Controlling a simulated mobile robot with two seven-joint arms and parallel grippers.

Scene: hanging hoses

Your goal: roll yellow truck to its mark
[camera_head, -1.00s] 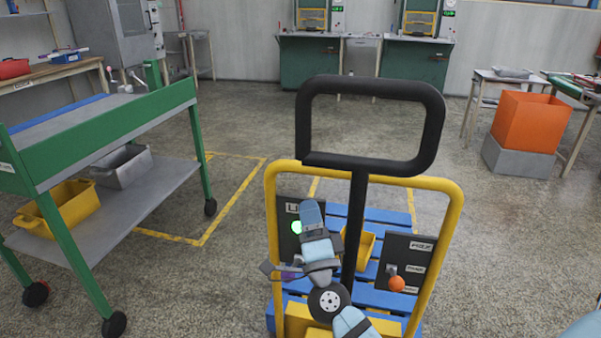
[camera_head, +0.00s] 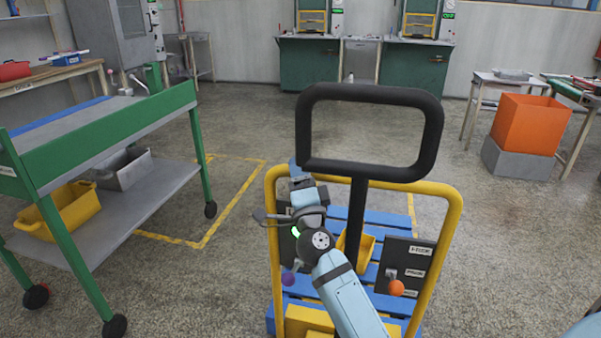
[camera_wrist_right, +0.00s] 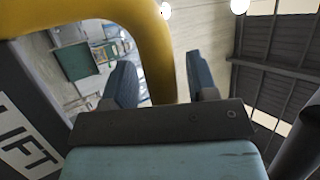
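The yellow truck (camera_head: 449,228) stands in front of me, with a black loop handle (camera_head: 370,92) and a yellow tube frame. A blue slatted pallet (camera_head: 377,216) shows behind the frame. My right gripper (camera_head: 298,165) is at the frame's upper left corner. In the right wrist view, its two fingers (camera_wrist_right: 163,80) are apart, with the yellow tube (camera_wrist_right: 160,50) showing between them; I cannot tell whether they touch it. A LIFT label (camera_wrist_right: 25,145) shows beside it. A yellow floor outline (camera_head: 228,212) lies left of the truck, partly hidden by the green cart. My left gripper is out of view.
The green cart (camera_head: 105,140) stands on wheels at the left, carrying yellow and grey bins. An orange bin (camera_head: 530,122) on a grey block and tables stand at the right. Green machine cabinets (camera_head: 308,62) line the back wall. The floor between is clear.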

